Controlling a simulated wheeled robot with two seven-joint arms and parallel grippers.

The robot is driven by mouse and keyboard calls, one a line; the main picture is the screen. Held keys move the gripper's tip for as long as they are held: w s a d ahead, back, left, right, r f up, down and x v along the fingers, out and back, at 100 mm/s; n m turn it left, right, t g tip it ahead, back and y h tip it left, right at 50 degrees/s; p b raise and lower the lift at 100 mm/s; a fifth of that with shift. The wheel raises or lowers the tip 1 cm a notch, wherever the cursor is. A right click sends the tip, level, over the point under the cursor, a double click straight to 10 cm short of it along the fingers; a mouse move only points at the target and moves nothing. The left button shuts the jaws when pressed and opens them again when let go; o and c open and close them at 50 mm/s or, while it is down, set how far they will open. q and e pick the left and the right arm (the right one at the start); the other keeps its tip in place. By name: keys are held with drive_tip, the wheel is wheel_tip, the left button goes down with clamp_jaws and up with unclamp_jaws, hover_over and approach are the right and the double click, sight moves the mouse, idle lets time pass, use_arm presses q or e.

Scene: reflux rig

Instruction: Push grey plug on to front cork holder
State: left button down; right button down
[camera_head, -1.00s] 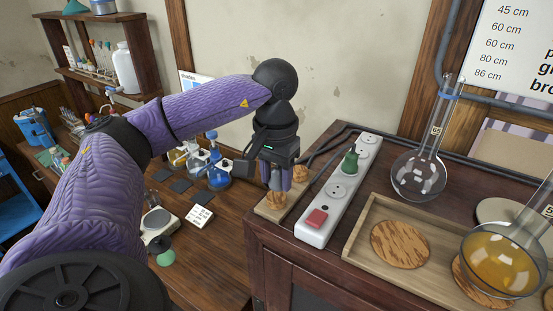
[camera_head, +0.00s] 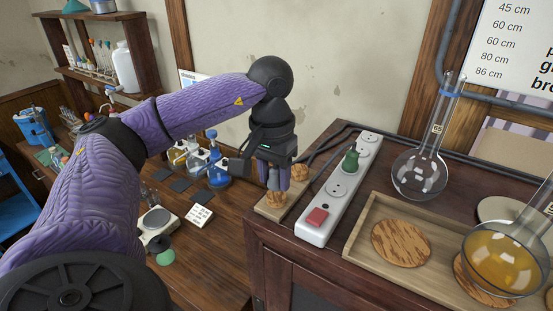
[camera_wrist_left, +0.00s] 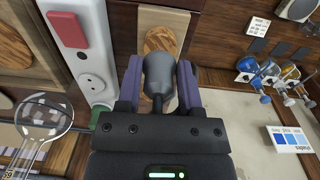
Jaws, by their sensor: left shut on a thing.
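My left gripper (camera_head: 273,183) is shut on the grey plug (camera_wrist_left: 158,76). The plug shows between the two purple fingers in the wrist view, and as a small grey piece (camera_head: 273,179) in the head view. It is just over the front cork holder (camera_head: 276,201), a round cork on a pale wooden board (camera_head: 267,213). I cannot tell whether plug and cork touch. The front cork also shows beyond the plug in the wrist view (camera_wrist_left: 160,38). The rear cork holder (camera_head: 299,173) stands bare behind the gripper. My right gripper is not in view.
A white power strip (camera_head: 330,206) with a red switch (camera_head: 316,218) and a green plug (camera_head: 351,161) lies right of the board. Further right are a tray (camera_head: 362,231) and a round flask (camera_head: 419,174). Blue-topped flasks (camera_head: 218,172) stand on the lower bench, left.

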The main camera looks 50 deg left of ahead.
sight(275, 169)
use_arm(q)
drive_tip(key=shift+f, duration=0.15)
drive_tip(key=shift+f+b, duration=0.6)
drive_tip(key=shift+f, duration=0.3)
idle(0.4)
drive_tip(key=shift+c, duration=0.8)
unclamp_jaws()
wheel_tip(275, 169, up, 7)
drive_tip(key=shift+f, duration=0.2)
wheel_tip(275, 169, up, 4)
drive_tip(key=p, duration=0.3)
drive_tip(key=shift+a+f, duration=0.15)
drive_tip(key=shift+f, duration=0.15)
